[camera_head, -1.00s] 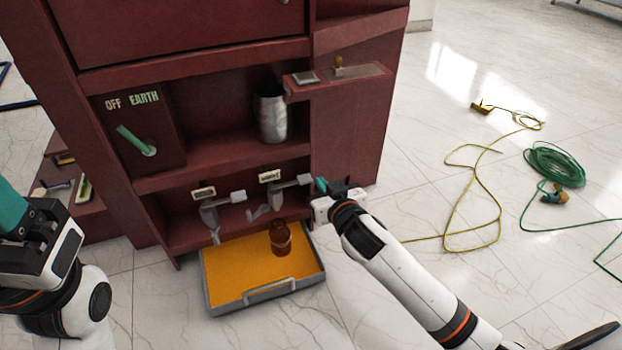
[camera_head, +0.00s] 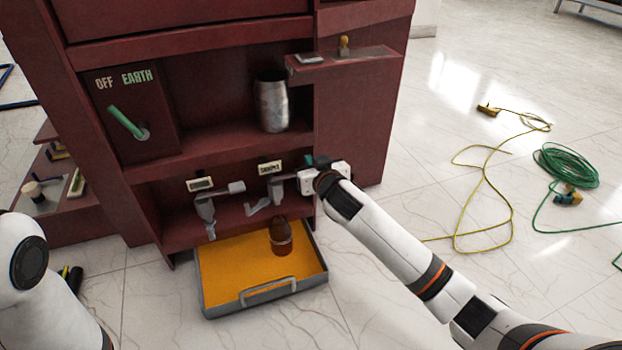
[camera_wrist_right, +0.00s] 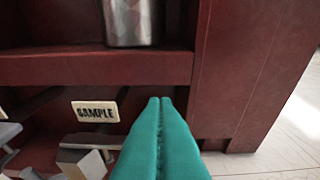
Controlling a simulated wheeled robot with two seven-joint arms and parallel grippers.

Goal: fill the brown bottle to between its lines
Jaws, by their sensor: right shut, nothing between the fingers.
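The brown bottle (camera_head: 281,238) stands upright in the orange-floored tray (camera_head: 262,290), below the taps. Its lines and liquid level are too small to read. The tap under the "SAMPLE" label (camera_head: 270,168) is a grey valve (camera_head: 272,190) with a bar to its right; label (camera_wrist_right: 95,111) and valve (camera_wrist_right: 85,160) also show in the right wrist view. A second grey tap (camera_head: 208,208) sits to its left. My right gripper (camera_head: 308,160) is at the right end of the sample tap; its teal fingers (camera_wrist_right: 160,102) are shut and empty. Whether they touch the tap I cannot tell. My left gripper is out of view.
A metal canister (camera_head: 272,102) stands on the shelf above the taps; it also shows in the right wrist view (camera_wrist_right: 130,22). A green lever (camera_head: 124,122) is on the OFF/EARTH panel. Yellow (camera_head: 484,190) and green (camera_head: 566,165) cables lie on the open floor at right.

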